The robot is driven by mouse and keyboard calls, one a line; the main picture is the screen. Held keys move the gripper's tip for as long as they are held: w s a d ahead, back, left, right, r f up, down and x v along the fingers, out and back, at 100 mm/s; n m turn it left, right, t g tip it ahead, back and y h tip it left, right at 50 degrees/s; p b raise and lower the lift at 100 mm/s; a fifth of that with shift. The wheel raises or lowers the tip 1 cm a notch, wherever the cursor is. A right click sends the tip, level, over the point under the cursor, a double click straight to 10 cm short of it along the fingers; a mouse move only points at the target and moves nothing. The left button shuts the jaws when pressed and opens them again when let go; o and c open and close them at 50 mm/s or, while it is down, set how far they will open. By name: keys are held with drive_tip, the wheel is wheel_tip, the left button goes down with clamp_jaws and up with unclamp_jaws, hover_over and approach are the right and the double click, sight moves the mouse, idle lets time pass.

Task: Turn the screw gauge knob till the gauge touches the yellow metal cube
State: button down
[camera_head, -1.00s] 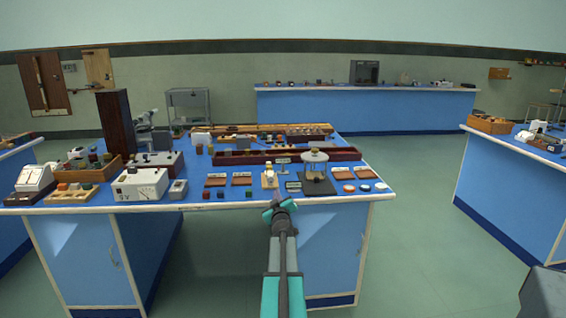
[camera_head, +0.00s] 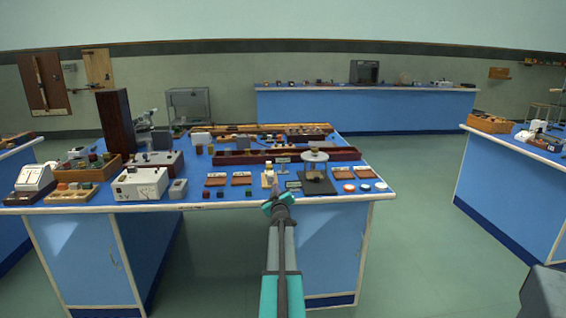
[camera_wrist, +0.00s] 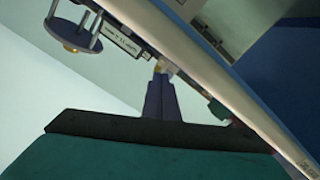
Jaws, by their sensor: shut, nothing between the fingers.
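My gripper (camera_head: 272,203) is at the front edge of the near blue bench in the head view. In the wrist view my gripper (camera_wrist: 160,78) has its dark fingers together with nothing between them. A small upright pale-yellow and white piece (camera_head: 268,176) stands just behind the gripper on the bench. A yellow and white piece also shows right past the fingertips in the wrist view (camera_wrist: 164,67); contact cannot be told. A round-topped stand with pillars (camera_head: 315,157) is to its right. I cannot tell for certain which piece is the screw gauge, and no yellow metal cube is clear.
Small cubes (camera_head: 220,193), brown plates (camera_head: 241,178) and a white meter box (camera_head: 140,184) lie left on the bench. The bench's pale front edge (camera_head: 230,206) is close to my gripper.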

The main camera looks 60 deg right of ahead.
drive_tip(key=shift+x, duration=0.95)
drive_tip(key=shift+w+a+r, duration=0.2)
drive_tip(key=shift+w+r, duration=0.2)
drive_tip(key=shift+r, duration=0.15)
idle(0.7)
drive_tip(key=shift+w+a+f, duration=0.25)
drive_tip(key=shift+w+a, duration=0.05)
drive_tip(key=shift+w, duration=0.15)
idle(0.7)
drive_tip(key=shift+s+f, duration=0.25)
drive_tip(key=shift+f, duration=0.25)
idle(0.3)
drive_tip(key=v, duration=0.6)
idle(0.4)
drive_tip(key=shift+s+f, duration=0.15)
drive_tip(key=shift+s, duration=0.05)
idle(0.3)
